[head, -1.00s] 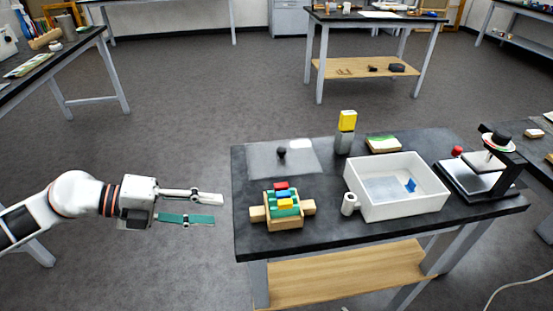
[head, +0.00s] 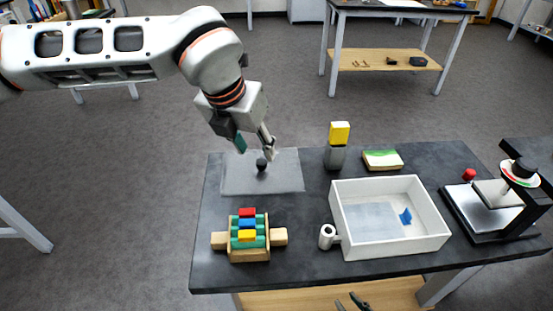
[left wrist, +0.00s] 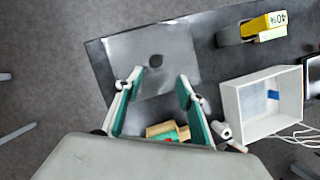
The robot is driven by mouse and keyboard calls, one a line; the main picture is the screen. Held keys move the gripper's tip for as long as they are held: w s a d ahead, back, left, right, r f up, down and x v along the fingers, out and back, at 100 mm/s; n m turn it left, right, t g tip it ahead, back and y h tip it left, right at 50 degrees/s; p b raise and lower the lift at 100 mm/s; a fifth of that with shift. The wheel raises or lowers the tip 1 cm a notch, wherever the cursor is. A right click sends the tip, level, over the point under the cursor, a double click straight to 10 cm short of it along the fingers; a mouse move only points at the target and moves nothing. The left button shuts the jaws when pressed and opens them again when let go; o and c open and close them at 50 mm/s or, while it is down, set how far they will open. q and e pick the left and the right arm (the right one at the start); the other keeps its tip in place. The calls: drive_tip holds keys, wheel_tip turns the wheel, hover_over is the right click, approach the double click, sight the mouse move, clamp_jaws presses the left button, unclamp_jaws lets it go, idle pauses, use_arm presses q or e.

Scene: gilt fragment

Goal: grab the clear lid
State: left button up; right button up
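The clear lid (head: 285,172) is a flat see-through sheet with a round black knob (head: 262,165), lying at the back left of the dark table. My left gripper (head: 256,149) is open and empty, pointing down just above and behind the knob in the head view. In the left wrist view the lid (left wrist: 185,48) lies beyond the open fingertips (left wrist: 159,80), with the knob (left wrist: 156,60) roughly between their lines, apart from them. My right gripper (head: 350,301) shows only its fingertips at the bottom edge; they look apart and empty.
A wooden block holder (head: 249,254) with coloured pieces stands in front of the lid. A white open bin (head: 437,236) is to the right. A grey block with a yellow top (head: 338,146) and a green-topped block (head: 382,160) stand behind. A scale-like device (head: 485,217) is far right.

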sight(261, 162)
use_arm(q)
drive_tip(key=x, duration=0.5)
drive_tip(key=w+b+x, duration=0.1)
drive_tip(key=x, duration=0.1)
drive_tip(key=shift+a+f, duration=0.15)
clamp_jaws()
